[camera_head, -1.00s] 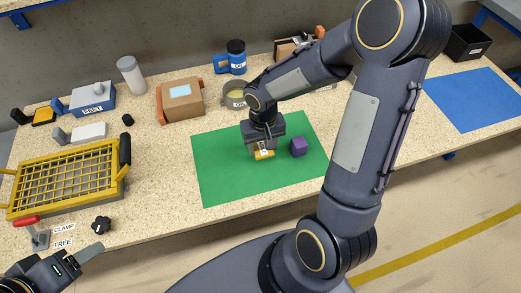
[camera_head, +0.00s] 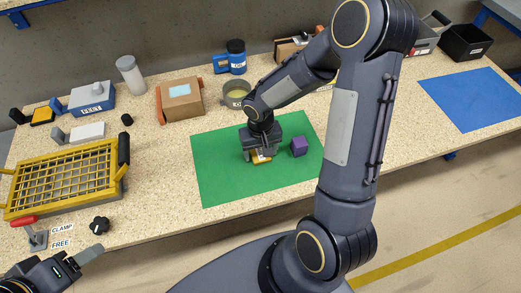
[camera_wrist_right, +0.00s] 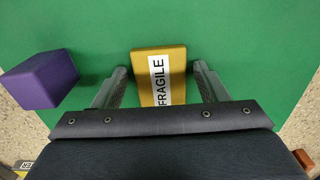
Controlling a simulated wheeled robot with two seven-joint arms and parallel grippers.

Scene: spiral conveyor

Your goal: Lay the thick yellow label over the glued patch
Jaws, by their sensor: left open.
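The thick yellow label (camera_head: 261,159), a flat block with a white FRAGILE strip, lies on the green mat (camera_head: 220,180). In the right wrist view, the label (camera_wrist_right: 147,64) lies between the fingers of my right gripper (camera_wrist_right: 159,68), with a gap on each side. That gripper (camera_head: 261,153) is open, and in the head view it partly covers the label. A brown box (camera_head: 182,110) behind the mat carries a light-blue patch (camera_head: 180,91) on top; I cannot tell whether it is the glued patch. My left gripper (camera_head: 82,262) is open and empty at the lower left.
A purple cube (camera_head: 299,147) sits just right of the label; the cube (camera_wrist_right: 40,80) is left in the wrist view. A tin (camera_head: 236,94) stands behind the gripper. A yellow grid frame (camera_head: 65,180) is at the left, a blue mat (camera_head: 470,98) at the right.

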